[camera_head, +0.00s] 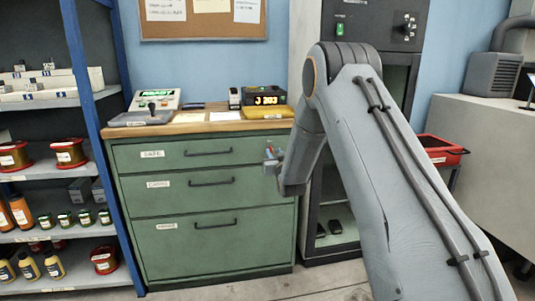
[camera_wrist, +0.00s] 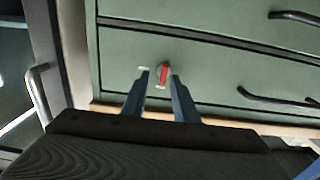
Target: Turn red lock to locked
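The red lock (camera_wrist: 164,73) is a small red knob on the face of a green drawer cabinet (camera_wrist: 215,65). In the wrist view it stands upright, with small pale marks to its left and below it. My gripper (camera_wrist: 160,76) points at the cabinet face, its two fingers apart with the red lock between their tips. Gaps show beside the lock, so the fingers do not appear to press on it. In the head view my gripper (camera_head: 272,160) is at the cabinet's upper right, where a bit of red shows; my arm hides part of that area.
The green cabinet has dark bar handles (camera_head: 210,153) and a wooden top (camera_head: 200,125) carrying a display box (camera_head: 264,97) and a console (camera_head: 154,100). A shelf rack (camera_head: 85,85) stands left. A dark tall cabinet (camera_head: 385,30) stands right, with a red bin (camera_head: 440,150) beyond it.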

